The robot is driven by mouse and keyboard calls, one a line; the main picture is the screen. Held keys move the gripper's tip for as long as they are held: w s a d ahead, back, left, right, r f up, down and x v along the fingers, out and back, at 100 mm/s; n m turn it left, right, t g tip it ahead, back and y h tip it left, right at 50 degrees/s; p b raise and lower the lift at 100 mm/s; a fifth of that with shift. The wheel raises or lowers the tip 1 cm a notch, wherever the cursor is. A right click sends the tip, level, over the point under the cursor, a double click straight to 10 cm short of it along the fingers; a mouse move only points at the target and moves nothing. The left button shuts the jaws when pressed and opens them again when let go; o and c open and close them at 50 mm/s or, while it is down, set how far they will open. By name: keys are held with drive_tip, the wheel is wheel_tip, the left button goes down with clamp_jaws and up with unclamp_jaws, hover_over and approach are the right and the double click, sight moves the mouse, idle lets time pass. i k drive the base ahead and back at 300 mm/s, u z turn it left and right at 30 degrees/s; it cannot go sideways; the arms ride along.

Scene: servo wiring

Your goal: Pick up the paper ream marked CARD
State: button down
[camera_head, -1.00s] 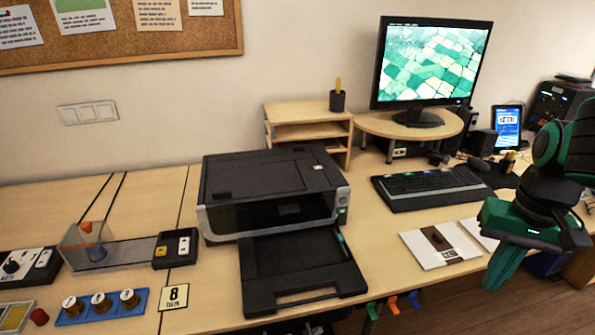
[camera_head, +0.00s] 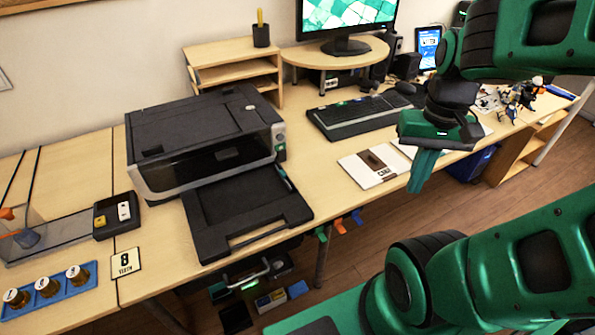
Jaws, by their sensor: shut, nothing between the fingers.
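A white paper ream with a brown band (camera_head: 366,170) lies flat near the table's front edge; its band reads CARD. A second white ream (camera_head: 407,148) lies to its right, mostly hidden behind my gripper. My gripper (camera_head: 422,182) is green and points down, to the right of the CARD ream and apart from it. Its fingers look closed together, with nothing between them.
A black printer (camera_head: 205,140) with its tray out stands left of the ream. A keyboard (camera_head: 358,114) lies behind the ream, and a monitor (camera_head: 346,45) stands on a round riser. Bare table lies between tray and ream. Colored clips (camera_head: 340,226) hang under the front edge.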

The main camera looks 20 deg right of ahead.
sight(371, 167)
drive_tip(key=z, duration=0.7)
drive_tip(key=k, duration=1.15)
drive_tip(key=u, duration=0.7)
drive_tip(key=i, duration=1)
drive_tip(key=z, duration=0.05)
